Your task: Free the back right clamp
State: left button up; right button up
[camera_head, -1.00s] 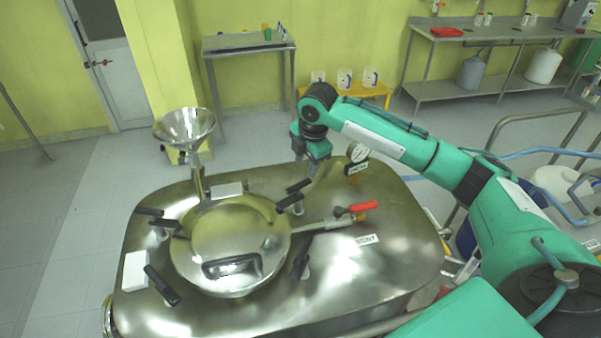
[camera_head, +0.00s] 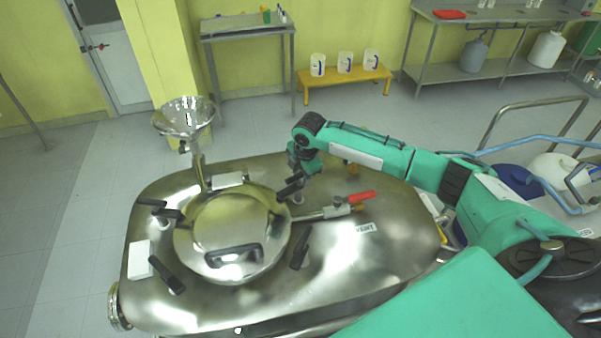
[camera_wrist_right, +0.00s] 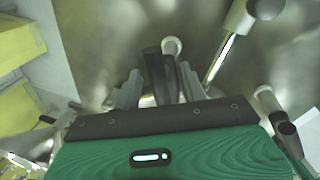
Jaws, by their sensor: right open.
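The back right clamp (camera_head: 289,187) has a black handle on a pale post at the back right of the round lid (camera_head: 232,240) on the steel reactor. My right gripper (camera_head: 299,174) is right at this clamp in the head view, its fingers partly hidden. In the right wrist view my right gripper (camera_wrist_right: 160,76) is open, with the clamp's black handle (camera_wrist_right: 154,68) between its two grey fingers. I cannot tell whether either finger touches it. My left gripper is not in view.
Other black-handled clamps stand around the lid, at back left (camera_head: 167,212), front left (camera_head: 166,275) and front right (camera_head: 300,248). A red-handled valve (camera_head: 352,199) lies just right of the back right clamp. A steel funnel (camera_head: 184,118) rises at the back left.

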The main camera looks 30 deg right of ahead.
jog(key=shift+w+f, duration=0.1)
jog(key=shift+f, duration=0.55)
grip_shut()
